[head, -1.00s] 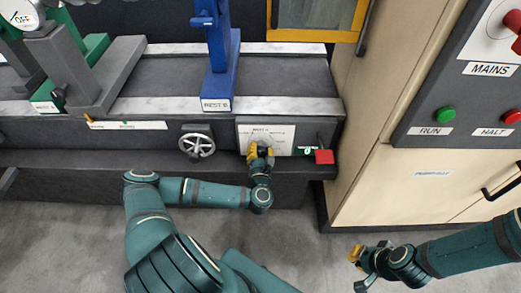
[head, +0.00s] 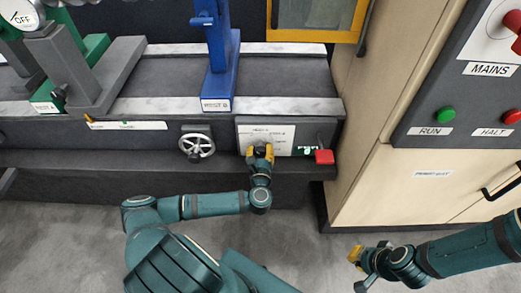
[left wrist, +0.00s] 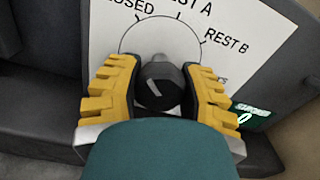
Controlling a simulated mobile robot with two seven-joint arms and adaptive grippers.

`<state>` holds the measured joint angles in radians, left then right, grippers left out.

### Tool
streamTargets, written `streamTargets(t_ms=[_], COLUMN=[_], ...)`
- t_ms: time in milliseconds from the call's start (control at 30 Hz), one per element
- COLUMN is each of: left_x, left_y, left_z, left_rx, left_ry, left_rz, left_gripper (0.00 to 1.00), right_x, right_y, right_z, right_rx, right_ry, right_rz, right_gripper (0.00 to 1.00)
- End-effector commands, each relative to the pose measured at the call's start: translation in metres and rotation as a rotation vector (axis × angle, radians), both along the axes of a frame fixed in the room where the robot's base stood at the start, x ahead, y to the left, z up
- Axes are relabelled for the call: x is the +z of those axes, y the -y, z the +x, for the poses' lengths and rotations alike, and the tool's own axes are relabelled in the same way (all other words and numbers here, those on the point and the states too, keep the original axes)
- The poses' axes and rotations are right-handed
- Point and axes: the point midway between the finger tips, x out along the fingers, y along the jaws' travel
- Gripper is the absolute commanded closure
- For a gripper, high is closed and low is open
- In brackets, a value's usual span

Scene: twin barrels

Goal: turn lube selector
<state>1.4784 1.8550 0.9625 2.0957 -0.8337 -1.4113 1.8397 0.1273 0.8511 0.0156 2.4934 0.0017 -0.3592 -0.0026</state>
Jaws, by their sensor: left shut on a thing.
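The lube selector is a black knob (left wrist: 162,87) with a short white line on its face, at the middle of the left wrist view. It stands on a white plate (left wrist: 240,30) with a drawn arc and the labels CLOSED, REST A and REST B; a further label is mostly covered. My left gripper (head: 260,152) is at this plate in the head view, hiding the knob there. In the left wrist view its yellow fingers (left wrist: 160,95) are shut on the knob, one on each side. My right gripper (head: 355,255) hangs away from the panel, low right; its jaw opening is unclear.
A handwheel (head: 197,145) is left of the plate. A red block (head: 324,157) and a small green display (head: 308,150) are to its right. The blue REST B stand (head: 219,75) rises above. A beige cabinet (head: 400,185) bounds the right side. Floor is open below.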

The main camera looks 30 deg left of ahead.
Motion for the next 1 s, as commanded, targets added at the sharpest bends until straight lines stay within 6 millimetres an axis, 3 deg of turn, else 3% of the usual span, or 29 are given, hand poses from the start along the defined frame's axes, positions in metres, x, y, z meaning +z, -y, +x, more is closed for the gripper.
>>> streamTargets(t_ms=[533,567,633,1000], left_x=[-0.0003,-0.0003,-0.0003,-0.0003], left_y=[0.0004,0.0004,0.0004,0.0014], left_z=[-0.0001,-0.0001,-0.0001,-0.0022], left_rx=[-0.001,-0.001,-0.001,-0.001], left_ry=[0.013,0.013,0.012,0.012], left_rz=[-0.023,-0.023,-0.022,-0.021], left_gripper=[0.96,0.5,0.26,0.25], right_x=[0.0,0.0,0.0,0.0], right_y=[0.0,0.0,0.0,0.0], right_z=[0.0,0.0,0.0,0.0], right_rx=[0.0,0.0,0.0,0.0], right_ry=[0.0,0.0,0.0,0.0], right_rz=[0.0,0.0,0.0,0.0], right_gripper=[1.0,1.0,1.0,1.0])
